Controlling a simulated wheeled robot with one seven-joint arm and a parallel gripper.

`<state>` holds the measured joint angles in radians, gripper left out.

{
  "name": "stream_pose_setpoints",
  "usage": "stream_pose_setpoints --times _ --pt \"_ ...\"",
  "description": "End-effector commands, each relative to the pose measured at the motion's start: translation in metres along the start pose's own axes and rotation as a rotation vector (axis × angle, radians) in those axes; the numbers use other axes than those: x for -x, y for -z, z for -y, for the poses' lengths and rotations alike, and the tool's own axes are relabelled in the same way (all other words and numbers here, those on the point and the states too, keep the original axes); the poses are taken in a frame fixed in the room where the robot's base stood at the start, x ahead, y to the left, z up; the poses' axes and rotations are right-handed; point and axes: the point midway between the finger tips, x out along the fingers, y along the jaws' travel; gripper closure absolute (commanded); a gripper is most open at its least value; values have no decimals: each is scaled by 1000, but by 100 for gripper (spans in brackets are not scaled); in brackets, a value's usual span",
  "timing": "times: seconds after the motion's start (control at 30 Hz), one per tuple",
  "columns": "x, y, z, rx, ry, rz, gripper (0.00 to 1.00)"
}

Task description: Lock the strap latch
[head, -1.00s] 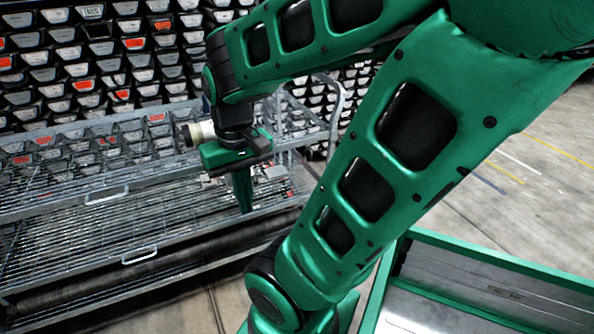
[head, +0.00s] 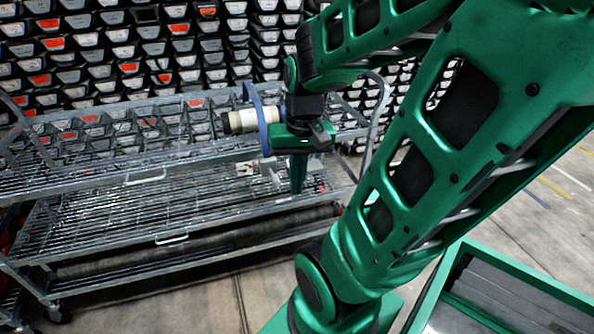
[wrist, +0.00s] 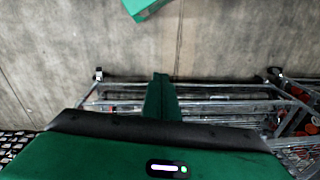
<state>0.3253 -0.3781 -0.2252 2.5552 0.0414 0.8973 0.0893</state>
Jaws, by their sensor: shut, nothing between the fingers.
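A blue strap (head: 261,117) stands as a narrow upright band in the head view, beside my wrist. It lies against the right part of a cream cylinder with a dark left end (head: 250,121). No latch can be made out; my wrist hides the area to the right of the strap. My gripper (head: 298,190) points down just right of the strap, its green fingers together and empty. In the wrist view my gripper (wrist: 161,78) shows its fingers closed over the cart, with no strap visible there.
A wire-shelf metal cart (head: 100,215) stands in front of me, with pull handles on its near side and a raised bar at its right end. Racks of dark bins (head: 130,40) fill the back. A green-rimmed tray (head: 520,285) is at lower right. Concrete floor is open at right.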

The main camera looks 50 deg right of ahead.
Motion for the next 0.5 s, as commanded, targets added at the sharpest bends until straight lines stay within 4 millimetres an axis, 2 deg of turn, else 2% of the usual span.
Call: stream_pose_setpoints --times 0.1,0.27,0.5 --pt "-25 39 0 -118 57 -33 100" --pt "-57 90 -1 -294 165 -90 100" --pt "-103 161 -23 -622 365 -176 100"
